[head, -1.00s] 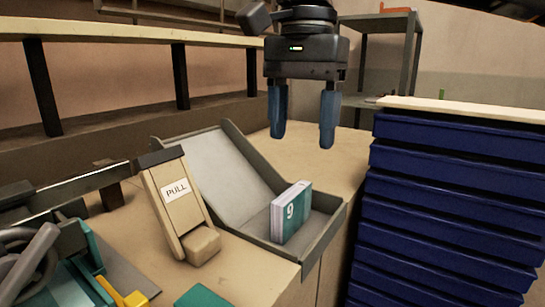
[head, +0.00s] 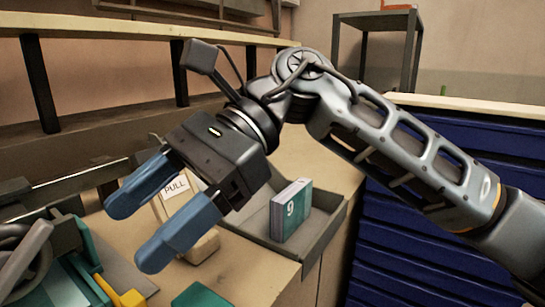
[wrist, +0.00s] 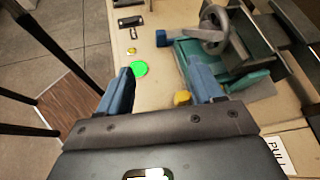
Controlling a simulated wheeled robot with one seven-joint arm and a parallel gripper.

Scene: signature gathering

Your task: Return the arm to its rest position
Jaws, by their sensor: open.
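My gripper (head: 160,220) is open and empty in the head view, with its two blue fingers apart and pointing down to the left. It hangs in front of the wooden PULL block (head: 202,246) and hides part of it. My arm reaches in from the right edge and bends at the middle of the picture. In the wrist view, my gripper (wrist: 158,95) shows its two fingers spread, with nothing between them but the bench top below.
A grey tray (head: 327,228) holds a teal block marked 9 (head: 290,212). A blue drawer cabinet (head: 400,250) stands right. A grey shelf (head: 375,22) stands behind.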

